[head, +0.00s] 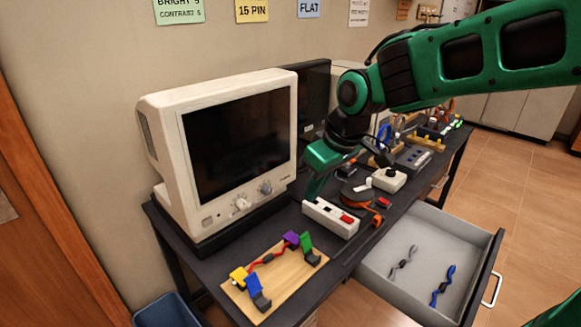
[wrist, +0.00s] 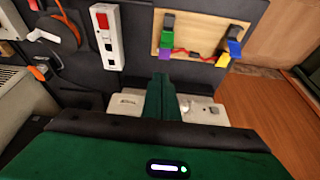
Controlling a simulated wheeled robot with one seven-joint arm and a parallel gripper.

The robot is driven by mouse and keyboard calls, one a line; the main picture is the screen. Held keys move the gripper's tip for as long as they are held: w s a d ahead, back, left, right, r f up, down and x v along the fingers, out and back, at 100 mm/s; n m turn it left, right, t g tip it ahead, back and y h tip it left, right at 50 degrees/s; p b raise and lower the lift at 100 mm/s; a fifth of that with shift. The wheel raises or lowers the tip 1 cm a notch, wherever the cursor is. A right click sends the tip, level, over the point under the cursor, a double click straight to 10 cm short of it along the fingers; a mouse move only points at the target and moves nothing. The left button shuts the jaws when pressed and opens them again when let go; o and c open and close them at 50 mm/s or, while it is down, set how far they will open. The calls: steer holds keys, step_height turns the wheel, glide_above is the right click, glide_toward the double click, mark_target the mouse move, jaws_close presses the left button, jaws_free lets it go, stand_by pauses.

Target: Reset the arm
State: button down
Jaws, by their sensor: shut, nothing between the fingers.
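My green arm reaches in from the upper right in the head view. My gripper (head: 312,192) hangs over the desk, just right of the beige monitor (head: 165,150) and near a white switch box with a red button (head: 331,218). Whether its tips touch the box is hard to tell from the head view. In the wrist view my gripper's two green fingers (wrist: 160,80) lie together with nothing between them. The switch box (wrist: 106,48) is left of them and apart there. The monitor's light front (wrist: 203,110) is partly hidden behind the fingers and gripper body.
A wooden board (head: 290,280) with coloured clips and a red cable lies at the desk's front. An open drawer (head: 440,240) on the right holds a grey cable (head: 403,262) and a blue one (head: 443,286). A joystick (head: 390,178) and other devices stand farther back.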

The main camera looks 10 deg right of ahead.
steer(key=s+d+f+m+g+h, duration=0.1)
steer(key=s+d+m, duration=0.25)
steer(key=d, duration=0.55)
steer(key=s+d+f+m+h, duration=0.1)
steer(key=s+d+m, duration=0.25)
steer(key=d, duration=0.45)
steer(key=s+d+f+m+g, duration=0.1)
steer(key=s+d+m, duration=0.2)
steer(key=s+d, duration=0.2)
steer(key=s+d+f+m+g, duration=0.1)
steer(key=s+d, duration=0.4)
steer(key=s, duration=0.6)
steer(key=shift+s+f+m+g, duration=0.35)
steer(key=shift+f+m, duration=0.2)
steer(key=shift+m, duration=0.65)
